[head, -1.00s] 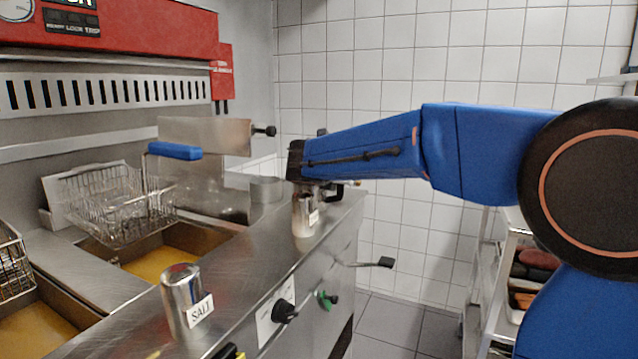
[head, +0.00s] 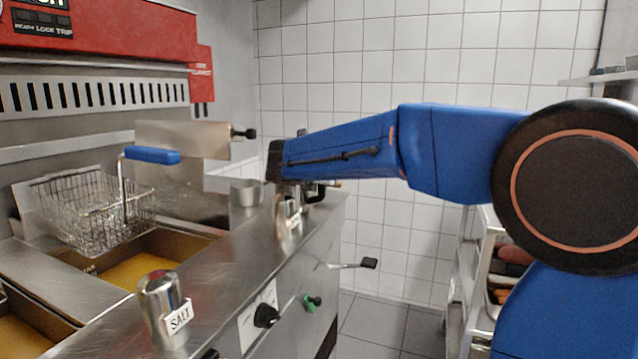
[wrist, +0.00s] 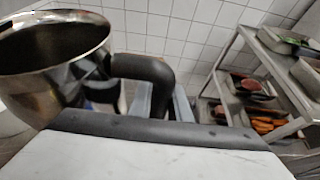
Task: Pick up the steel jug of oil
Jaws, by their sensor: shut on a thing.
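The steel jug (wrist: 55,65) fills the left of the wrist view, with its open rim upward, a dark inside and a black curved handle running right. My gripper (wrist: 160,120) is at that handle and shut on it; the dark edge in front hides the handle's lower part. In the head view my gripper (head: 285,182) is at the end of the blue arm, over the steel counter.
A steel shaker labelled SALT (head: 160,300) stands on the counter (head: 225,275) in front. A steel pot (head: 246,193) is left of my gripper. Fryer basket (head: 85,210) and oil vats are at left. A shelf rack (wrist: 245,75) with food trays stands at right.

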